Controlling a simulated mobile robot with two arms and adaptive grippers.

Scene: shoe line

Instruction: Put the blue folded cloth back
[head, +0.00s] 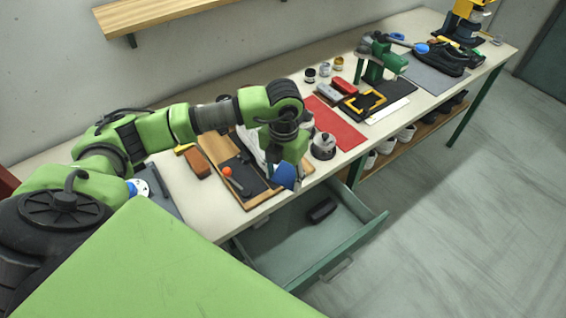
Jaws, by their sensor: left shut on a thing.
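The blue folded cloth (284,176) shows as a small blue patch just below my left gripper (285,162). My left gripper points down and is shut on it. The cloth is at the front edge of the workbench, beside the dark mat on a wooden board. Most of the cloth is hidden by the gripper, so I cannot tell whether it touches the board. My right gripper is not in view.
An open drawer (345,250) sticks out below the bench front, with a dark block (322,211) inside and free room around it. An orange ball (227,171) lies near the board. A round metal pot (323,146) and red mat (345,135) are to the right.

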